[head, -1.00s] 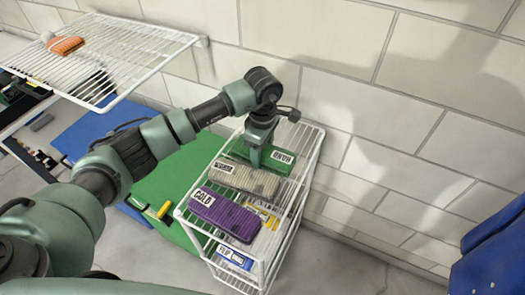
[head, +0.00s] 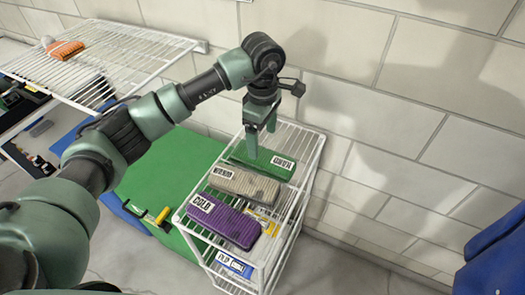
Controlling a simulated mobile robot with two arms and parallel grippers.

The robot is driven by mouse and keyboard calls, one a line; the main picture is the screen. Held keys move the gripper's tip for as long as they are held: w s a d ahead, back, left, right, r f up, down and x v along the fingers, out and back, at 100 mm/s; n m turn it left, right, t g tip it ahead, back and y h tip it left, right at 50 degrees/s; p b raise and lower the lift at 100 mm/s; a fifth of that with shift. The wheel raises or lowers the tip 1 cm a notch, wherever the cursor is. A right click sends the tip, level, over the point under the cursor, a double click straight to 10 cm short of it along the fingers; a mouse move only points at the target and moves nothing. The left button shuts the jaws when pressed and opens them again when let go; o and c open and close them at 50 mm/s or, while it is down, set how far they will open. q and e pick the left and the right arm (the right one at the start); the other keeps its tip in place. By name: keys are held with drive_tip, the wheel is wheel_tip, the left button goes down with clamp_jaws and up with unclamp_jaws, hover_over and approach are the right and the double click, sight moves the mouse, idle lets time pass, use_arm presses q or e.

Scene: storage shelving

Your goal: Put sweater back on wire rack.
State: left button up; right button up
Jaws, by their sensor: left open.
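Three folded, ribbed bundles with white labels lie side by side on the top of the white wire rack (head: 186,228). The green one (head: 256,163) is at the back, the beige one (head: 245,186) in the middle and the purple one (head: 225,224) in front. I cannot tell by name which is the sweater. My left gripper (head: 261,143) is open and points down just above the far side of the green bundle, with nothing between its fingers. My right gripper is not in view.
A white wire shelf (head: 125,50) at upper left holds an orange item (head: 65,50). A green panel (head: 165,180) lies left of the rack. A tiled wall (head: 400,100) stands behind. A blue object (head: 495,255) is at the right edge.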

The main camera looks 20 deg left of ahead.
sight(262, 156)
use_arm(q)
drive_tip(key=shift+r, duration=1.7)
